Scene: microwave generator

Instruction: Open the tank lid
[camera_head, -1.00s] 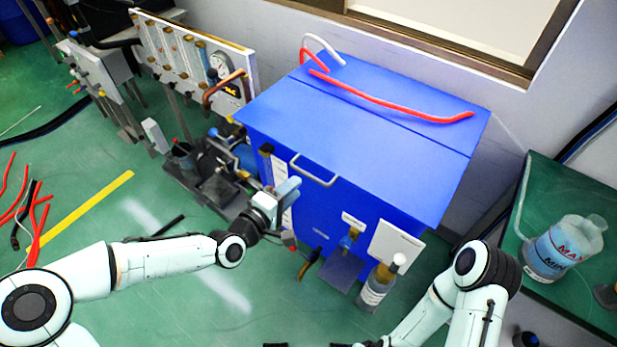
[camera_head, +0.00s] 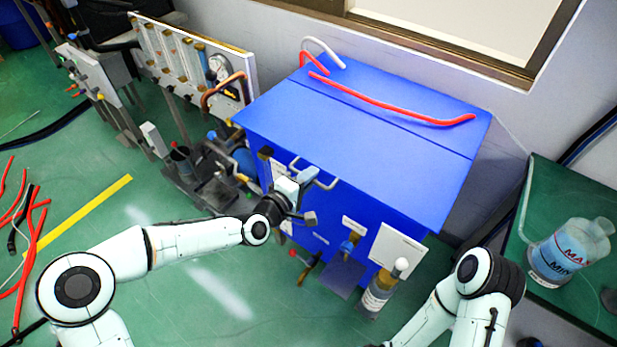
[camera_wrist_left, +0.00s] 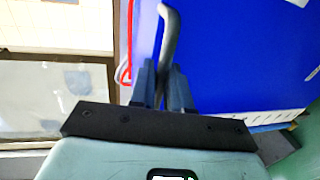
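The blue tank (camera_head: 370,145) stands in the middle of the head view. Its flat lid (camera_head: 300,115) is down. A grey U-shaped handle (camera_head: 328,185) sits at the lid's front edge; its middle is partly hidden by my gripper. My left gripper (camera_head: 300,180) is at this handle. In the left wrist view the handle bar (camera_wrist_left: 168,40) runs between the two fingers (camera_wrist_left: 161,85), which sit close on both sides of it and look shut on it. My right arm shows at the lower right, but its gripper is out of view.
A red hose (camera_head: 390,105) lies on top of the tank. A bottle (camera_head: 378,292) and a white panel (camera_head: 395,247) are at the tank's front. A flowmeter board (camera_head: 190,65) stands to the left. A green table (camera_head: 540,200) with a plastic container (camera_head: 568,250) is at the right.

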